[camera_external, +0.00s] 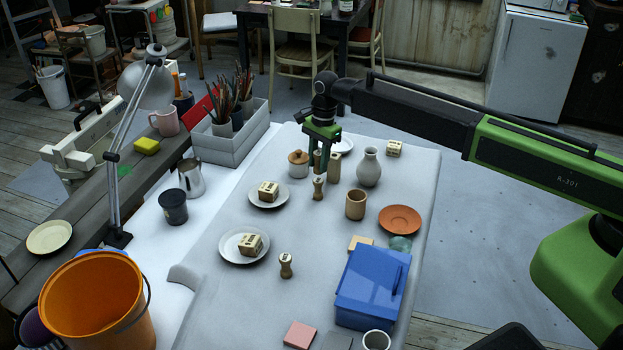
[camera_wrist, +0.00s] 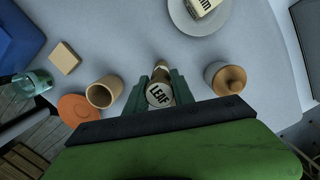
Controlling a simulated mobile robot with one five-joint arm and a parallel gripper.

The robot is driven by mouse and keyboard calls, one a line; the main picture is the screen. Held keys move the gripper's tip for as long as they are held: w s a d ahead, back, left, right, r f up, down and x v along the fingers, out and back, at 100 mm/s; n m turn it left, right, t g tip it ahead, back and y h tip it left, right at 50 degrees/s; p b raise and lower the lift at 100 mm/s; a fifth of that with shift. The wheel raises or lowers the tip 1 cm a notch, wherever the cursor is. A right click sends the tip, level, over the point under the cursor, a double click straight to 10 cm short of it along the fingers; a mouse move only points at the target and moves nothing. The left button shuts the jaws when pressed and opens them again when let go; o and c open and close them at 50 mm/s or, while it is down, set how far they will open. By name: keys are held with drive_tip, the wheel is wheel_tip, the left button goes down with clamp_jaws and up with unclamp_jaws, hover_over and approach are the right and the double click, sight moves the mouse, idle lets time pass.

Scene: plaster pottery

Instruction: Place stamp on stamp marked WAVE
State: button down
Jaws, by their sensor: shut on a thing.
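My gripper (camera_external: 320,143) reaches down over the far part of the cloth-covered table. It is shut on a small wooden stamp (camera_external: 317,159) whose round top reads LEAF in the wrist view (camera_wrist: 159,95). Another wooden stamp (camera_external: 318,189) stands on the table just nearer the outside camera; part of it shows beyond the held one in the wrist view (camera_wrist: 160,66). A third stamp (camera_external: 286,265) stands near the front plate. A further wooden piece (camera_external: 334,166) stands right beside the gripper. I cannot read WAVE on any of them.
A lidded jar (camera_external: 298,164) stands left of the gripper. A grey vase (camera_external: 369,167), wooden cup (camera_external: 355,205) and orange saucer (camera_external: 400,219) are to the right. Two plates (camera_external: 252,203) (camera_external: 225,247) hold labelled blocks. A blue box (camera_external: 371,288) stands at the front right.

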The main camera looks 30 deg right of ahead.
sight(318, 169)
wheel_tip(318, 169, down, 3)
drive_tip(key=shift+f+b, duration=0.2)
drive_tip(key=shift+b, duration=0.9)
drive_tip(key=shift+r, duration=0.25)
drive_tip(key=shift+f, duration=0.2)
drive_tip(key=c, duration=1.1)
unclamp_jaws()
drive_tip(key=shift+r, duration=0.1)
drive_tip(key=r+p, duration=0.4)
drive_tip(key=d+r+p, duration=0.1)
drive_tip(key=r+p, duration=0.7)
drive_tip(key=shift+w+d+r+p, duration=0.2)
drive_tip(key=shift+w+p, duration=0.05)
drive_tip(key=shift+p, duration=0.1)
drive_tip(key=shift+f, duration=0.15)
